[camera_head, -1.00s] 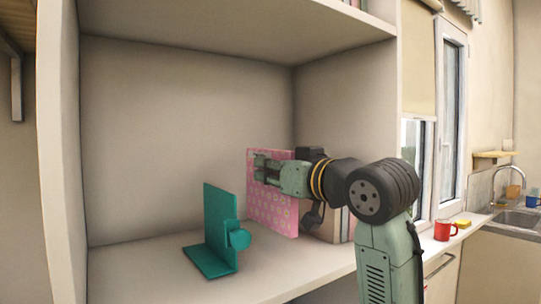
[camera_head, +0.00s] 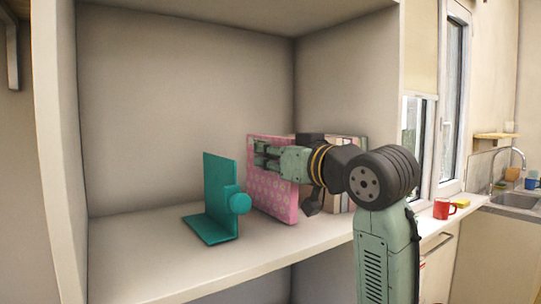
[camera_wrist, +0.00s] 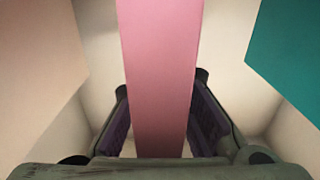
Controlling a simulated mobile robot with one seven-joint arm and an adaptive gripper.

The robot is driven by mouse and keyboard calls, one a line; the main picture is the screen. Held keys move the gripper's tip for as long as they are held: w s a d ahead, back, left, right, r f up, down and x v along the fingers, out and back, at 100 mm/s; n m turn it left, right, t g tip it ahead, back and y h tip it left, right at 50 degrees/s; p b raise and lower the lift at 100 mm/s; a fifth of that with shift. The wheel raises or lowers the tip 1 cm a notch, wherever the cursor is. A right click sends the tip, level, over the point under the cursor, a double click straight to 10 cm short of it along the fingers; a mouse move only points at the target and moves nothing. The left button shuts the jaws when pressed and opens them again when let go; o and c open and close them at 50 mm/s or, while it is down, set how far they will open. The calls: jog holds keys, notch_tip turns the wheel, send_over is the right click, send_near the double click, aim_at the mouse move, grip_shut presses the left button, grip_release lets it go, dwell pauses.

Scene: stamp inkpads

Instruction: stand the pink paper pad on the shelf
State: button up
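The pink paper pad (camera_head: 272,200), with a light pattern on its face, is upright above the shelf board (camera_head: 150,262). My gripper (camera_head: 262,155) reaches in from the right and has the pad's upper part between its fingers. In the wrist view the pad's plain pink edge (camera_wrist: 160,80) runs between the two fingers (camera_wrist: 160,120), whose tips lie close against both sides. The gripper looks shut on it. The pad's lower edge is at or very near the board; I cannot tell whether it touches.
A teal bookend (camera_head: 220,200) with a round knob stands left of the pad, with a gap between. Books (camera_head: 345,150) stand to the right, partly hidden by my arm. The board's left part is clear. A red mug (camera_head: 440,209) is on the counter outside.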

jog(key=o, duration=0.5)
